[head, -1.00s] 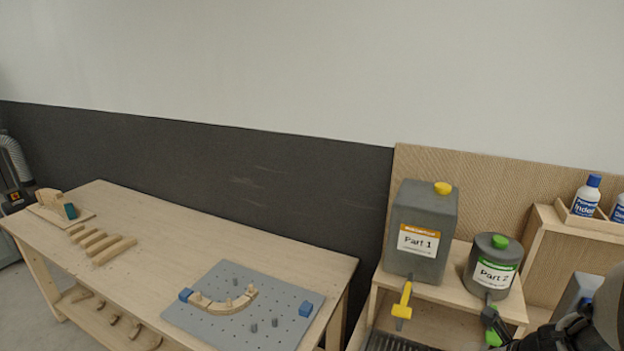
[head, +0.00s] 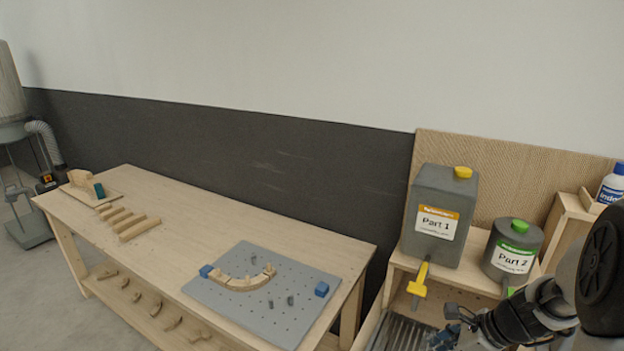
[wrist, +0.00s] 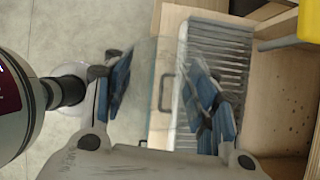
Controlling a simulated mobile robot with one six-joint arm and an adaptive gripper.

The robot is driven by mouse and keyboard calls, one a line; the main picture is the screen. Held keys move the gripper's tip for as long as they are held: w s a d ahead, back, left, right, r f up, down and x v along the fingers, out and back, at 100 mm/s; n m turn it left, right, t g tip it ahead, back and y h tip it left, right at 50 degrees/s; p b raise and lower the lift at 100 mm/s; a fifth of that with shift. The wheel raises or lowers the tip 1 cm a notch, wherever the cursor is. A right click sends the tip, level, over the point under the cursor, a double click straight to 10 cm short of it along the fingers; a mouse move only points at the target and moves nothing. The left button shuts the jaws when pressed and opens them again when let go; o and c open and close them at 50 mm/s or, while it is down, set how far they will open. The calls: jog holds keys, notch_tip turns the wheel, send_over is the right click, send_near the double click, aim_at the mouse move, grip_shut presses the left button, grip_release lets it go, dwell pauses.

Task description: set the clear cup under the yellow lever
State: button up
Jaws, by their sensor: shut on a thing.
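The yellow lever (head: 419,279) hangs at the front of the grey "Part 1" container (head: 440,190) in the head view. A yellow part (wrist: 310,22) shows at the wrist view's top right corner. My gripper (wrist: 166,95) has blue pads on both sides of the clear cup (wrist: 146,75), which is see-through and faint in the wrist view; it is shut on it. In the head view my arm comes from the lower right, and the gripper end is low, right of and below the lever. The cup cannot be made out there.
A slatted drip grate (head: 405,332) lies below the lever; it also shows in the wrist view (wrist: 222,45). The "Part 2" container (head: 513,250) with a green cap stands to the right, partly behind my arm. A workbench (head: 215,225) with a pegboard (head: 262,305) stands at left.

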jog(key=a+f+n+g+h+b, duration=0.4)
jog(key=a+f+n+g+b, duration=0.5)
jog(key=n, duration=1.6)
jog(key=a+f+b, duration=0.1)
jog(key=a+f, duration=0.3)
jog(key=a, duration=0.1)
jog(key=shift+s+f+g+h, duration=0.3)
jog(key=shift+f+h, duration=0.1)
